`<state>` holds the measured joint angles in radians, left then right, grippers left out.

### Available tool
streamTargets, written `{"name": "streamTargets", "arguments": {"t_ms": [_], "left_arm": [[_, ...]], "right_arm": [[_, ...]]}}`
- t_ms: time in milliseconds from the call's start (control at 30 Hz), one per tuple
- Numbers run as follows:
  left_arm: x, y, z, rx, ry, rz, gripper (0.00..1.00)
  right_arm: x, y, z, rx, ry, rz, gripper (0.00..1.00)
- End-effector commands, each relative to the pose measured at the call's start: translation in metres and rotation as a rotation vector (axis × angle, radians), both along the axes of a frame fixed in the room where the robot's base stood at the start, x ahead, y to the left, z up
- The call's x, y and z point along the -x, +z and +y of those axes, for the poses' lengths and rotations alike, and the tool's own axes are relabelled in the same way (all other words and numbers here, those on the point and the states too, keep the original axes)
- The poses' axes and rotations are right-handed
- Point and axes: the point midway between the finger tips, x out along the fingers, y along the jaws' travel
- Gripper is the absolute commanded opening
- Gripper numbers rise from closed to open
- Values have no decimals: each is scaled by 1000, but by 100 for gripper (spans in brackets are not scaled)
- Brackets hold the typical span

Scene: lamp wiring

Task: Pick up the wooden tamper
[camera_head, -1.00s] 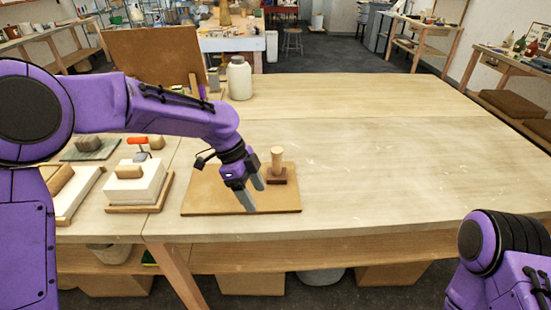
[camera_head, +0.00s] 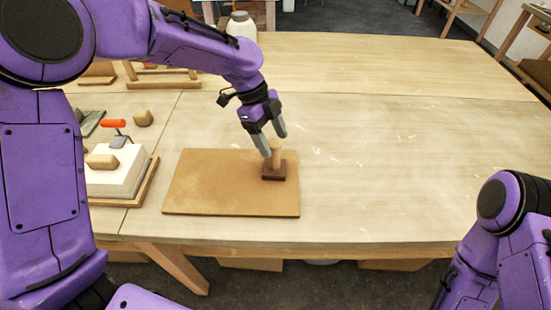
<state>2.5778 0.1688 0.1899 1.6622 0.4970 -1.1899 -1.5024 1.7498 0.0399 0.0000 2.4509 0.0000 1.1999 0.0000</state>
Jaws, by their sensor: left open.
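The wooden tamper (camera_head: 276,160) stands upright on a brown board (camera_head: 222,186). It has a pale round handle and a dark square base (camera_head: 274,171). My left gripper (camera_head: 273,145) is open and points down at the top of the handle. Its fingers are at the handle's upper end, and one partly covers it. I cannot tell whether they touch it. My right arm (camera_head: 490,240) shows at the lower right, but its gripper is out of the picture.
A white block with a wooden piece (camera_head: 102,161) and a red-handled tool (camera_head: 113,123) lie left of the board. A white jar (camera_head: 241,25) stands at the back. The table (camera_head: 420,150) right of the board is clear.

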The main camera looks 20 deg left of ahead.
Motion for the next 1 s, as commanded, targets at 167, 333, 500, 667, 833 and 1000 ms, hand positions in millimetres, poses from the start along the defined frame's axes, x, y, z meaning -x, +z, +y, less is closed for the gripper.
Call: {"name": "streamTargets", "arguments": {"t_ms": [167, 333, 500, 667, 833, 1000], "left_arm": [[3, -23, -3, -3, 2, 5, 68], [5, -51, -12, -2, -2, 2, 68], [5, -57, -15, 0, -1, -2, 68], [5, -57, -15, 0, -3, -1, 48], [5, -57, -15, 0, -3, -1, 5], [5, -57, -15, 0, -3, -1, 4]], "right_arm": [[0, 11, 0, 1, 0, -1, 43], [-1, 17, 0, 0, 0, -2, 43], [0, 17, 0, 0, 0, -1, 43], [0, 17, 0, 0, 0, -1, 43], [0, 17, 0, 0, 0, -1, 43], [0, 17, 0, 0, 0, -1, 43]]}}
